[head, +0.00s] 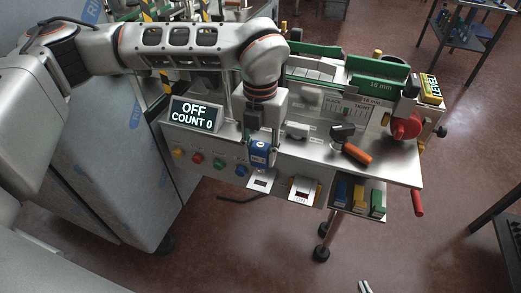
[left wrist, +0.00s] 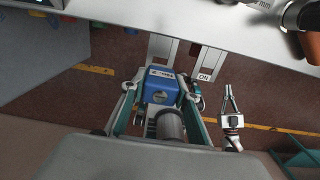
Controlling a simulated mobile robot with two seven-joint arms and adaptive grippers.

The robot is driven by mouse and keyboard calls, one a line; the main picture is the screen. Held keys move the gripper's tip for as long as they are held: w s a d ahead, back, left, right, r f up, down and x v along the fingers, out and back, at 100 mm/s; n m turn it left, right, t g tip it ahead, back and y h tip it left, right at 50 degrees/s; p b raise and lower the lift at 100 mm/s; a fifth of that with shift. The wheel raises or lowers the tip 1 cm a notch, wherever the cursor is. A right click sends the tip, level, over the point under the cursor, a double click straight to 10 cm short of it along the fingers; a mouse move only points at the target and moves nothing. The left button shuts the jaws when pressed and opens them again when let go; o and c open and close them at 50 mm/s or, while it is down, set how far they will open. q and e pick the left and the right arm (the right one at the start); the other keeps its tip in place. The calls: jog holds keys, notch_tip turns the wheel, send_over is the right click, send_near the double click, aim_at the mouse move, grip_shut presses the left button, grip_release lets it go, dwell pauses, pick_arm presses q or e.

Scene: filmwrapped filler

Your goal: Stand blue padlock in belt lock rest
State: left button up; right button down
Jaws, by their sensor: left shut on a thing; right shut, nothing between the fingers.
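My left gripper (head: 260,142) is shut on the blue padlock (head: 259,155) and holds it at the front edge of the steel machine. In the left wrist view the padlock (left wrist: 160,88) sits between the fingers of my left gripper (left wrist: 160,82), its underside hidden. Two pale slotted plates stick out from the machine edge: a left one (head: 262,183), close below the padlock, and a right one (head: 303,186), marked ON in the left wrist view (left wrist: 209,63). No label shows which is the belt lock rest. My right gripper (left wrist: 229,92) is shut and empty, low at the right; its tips show in the head view (head: 365,287).
A small rack (head: 358,199) with blue, yellow and green blocks hangs right of the plates. Coloured push buttons (head: 197,159) line the front panel, under a display (head: 196,115) reading OFF, COUNT 0. Open floor is in front.

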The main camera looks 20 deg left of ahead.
aim_at(260, 172)
pick_arm(q)
jog(key=shift+f+b, duration=1.6)
jog(key=shift+f, duration=1.25)
jog(key=shift+f+b, duration=0.4)
jog(key=shift+f, duration=0.45)
jog(key=shift+f, duration=0.3)
jog(key=o, duration=1.3)
notch_tip(260, 172, up, 12)
jog(key=shift+s, duration=0.1)
